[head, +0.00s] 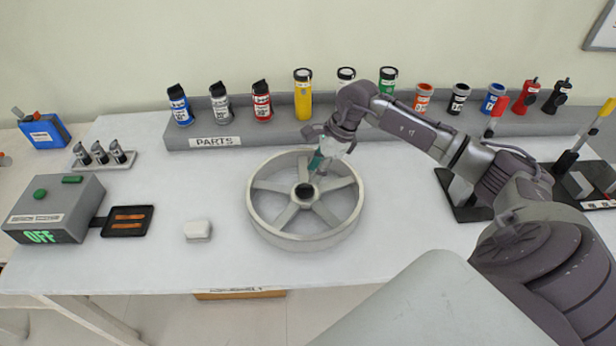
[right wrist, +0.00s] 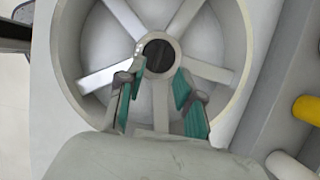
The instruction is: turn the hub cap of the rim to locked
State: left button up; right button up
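The pale grey spoked rim (head: 290,238) lies flat on the white table, in the middle of the head view. Its dark round hub cap (head: 304,190) sits at the centre; it also shows in the right wrist view (right wrist: 159,54). I cannot read whether the cap is locked. My right gripper (head: 317,164), with green finger pads, points down over the rim, just behind the cap. In the right wrist view its fingers (right wrist: 159,72) are apart with nothing between them, and the cap shows just beyond the tips. My left gripper is not in view.
A grey PARTS shelf (head: 240,127) with several bottles and cans runs along the back. A grey box reading OFF (head: 52,215) with a black tray (head: 128,222) stands at left. A white block (head: 198,231) lies left of the rim. Black holders (head: 462,205) stand at right.

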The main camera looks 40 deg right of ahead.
aim_at(306, 186)
jog(key=p+x, duration=0.1)
jog(key=x, duration=0.4)
jog(key=shift+r, duration=0.1)
grip_shut()
